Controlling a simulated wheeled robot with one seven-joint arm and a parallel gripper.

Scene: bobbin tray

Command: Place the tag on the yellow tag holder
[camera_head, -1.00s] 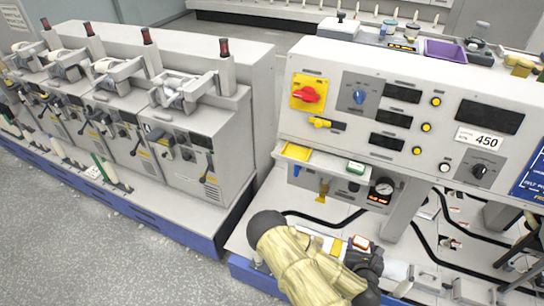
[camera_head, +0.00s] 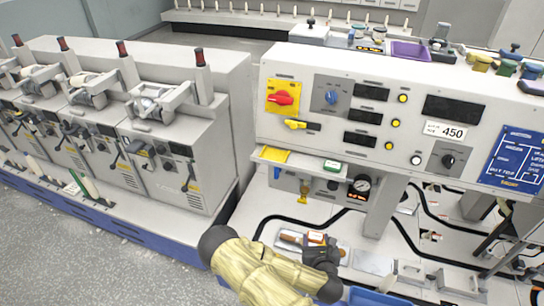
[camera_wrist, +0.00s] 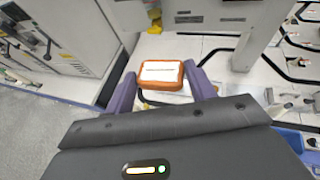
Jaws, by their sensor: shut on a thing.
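The tag is a small orange-framed block with a white label face (camera_wrist: 161,71), and it also shows small in the head view (camera_head: 316,237). My gripper (camera_wrist: 163,84) is shut on it, with one purple-grey finger at each side. In the head view my gripper (camera_head: 317,244) is low, over the light deck below the control panel. The yellow tag holder (camera_head: 275,155) appears to be the flat yellow piece on the ledge at the panel's lower left. It is above and left of my gripper, well apart from the tag.
A green-and-white piece (camera_head: 332,166) sits on the same ledge, right of the yellow one. A gauge (camera_head: 361,184) and a yellow fitting (camera_head: 303,193) hang under the ledge. The control panel (camera_head: 290,125) overhangs the deck. Grey machines (camera_head: 170,165) stand at left.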

